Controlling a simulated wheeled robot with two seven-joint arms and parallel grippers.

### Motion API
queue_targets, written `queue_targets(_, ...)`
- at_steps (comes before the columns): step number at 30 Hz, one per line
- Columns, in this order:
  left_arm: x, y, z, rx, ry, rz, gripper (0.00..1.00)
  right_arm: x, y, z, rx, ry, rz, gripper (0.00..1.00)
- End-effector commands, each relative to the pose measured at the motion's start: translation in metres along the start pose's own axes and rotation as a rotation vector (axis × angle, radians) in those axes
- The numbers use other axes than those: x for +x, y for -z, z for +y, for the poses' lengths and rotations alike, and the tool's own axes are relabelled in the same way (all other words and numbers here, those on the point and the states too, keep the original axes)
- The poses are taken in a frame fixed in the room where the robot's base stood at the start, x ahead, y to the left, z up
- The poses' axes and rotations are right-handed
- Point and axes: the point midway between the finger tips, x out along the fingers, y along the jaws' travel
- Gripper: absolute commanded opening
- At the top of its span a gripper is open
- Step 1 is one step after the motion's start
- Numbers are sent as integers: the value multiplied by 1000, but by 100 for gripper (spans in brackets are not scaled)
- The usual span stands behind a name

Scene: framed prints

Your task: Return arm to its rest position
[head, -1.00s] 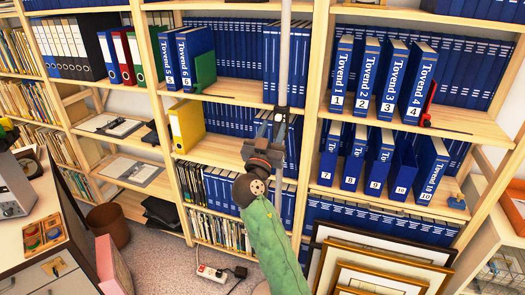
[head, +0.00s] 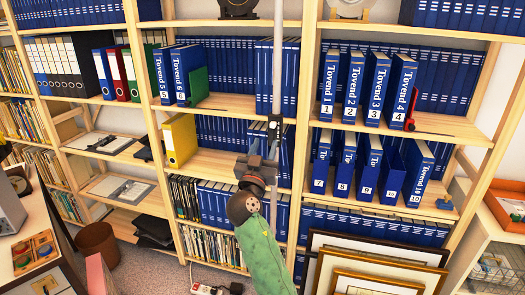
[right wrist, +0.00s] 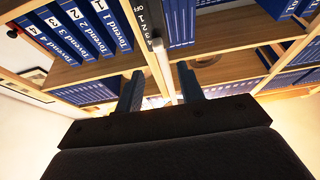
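My right arm (head: 258,245), with a green sleeve, comes up from the bottom of the head view. Its dark right gripper (head: 258,152) points up and away, in front of the shelf unit and close to a thin vertical metal pole (head: 278,60). In the right wrist view the two fingers (right wrist: 160,90) stand apart with a gap between them and nothing held. The pole (right wrist: 162,62) shows beyond them, with a dark panel marked OFF and numbers. Whether the gripper touches the pole, I cannot tell. I do not make out my left gripper.
A wooden shelf unit (head: 308,110) with blue binders fills the back. A yellow binder (head: 181,140) stands left of my gripper. Framed prints (head: 375,275) lean at the lower right. A desk (head: 50,250) is at the lower left, and a power strip (head: 205,289) lies on the floor.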

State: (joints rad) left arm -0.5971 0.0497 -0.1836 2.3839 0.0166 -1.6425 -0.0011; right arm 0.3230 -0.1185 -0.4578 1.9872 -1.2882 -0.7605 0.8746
Motion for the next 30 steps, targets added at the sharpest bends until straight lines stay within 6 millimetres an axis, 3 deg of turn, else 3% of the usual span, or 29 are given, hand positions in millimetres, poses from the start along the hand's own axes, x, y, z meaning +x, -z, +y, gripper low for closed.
queue_targets(8,0,0,0,-1,-1,0,0,0,0,0,-7,0,0,38)
queue_targets(14,0,0,0,-1,-1,1,0,0,-4,5,-106,-24,-23,38)
queue_targets(30,1,0,0,-1,0,0,0,-22,-59,35,-233,31,-508,38)
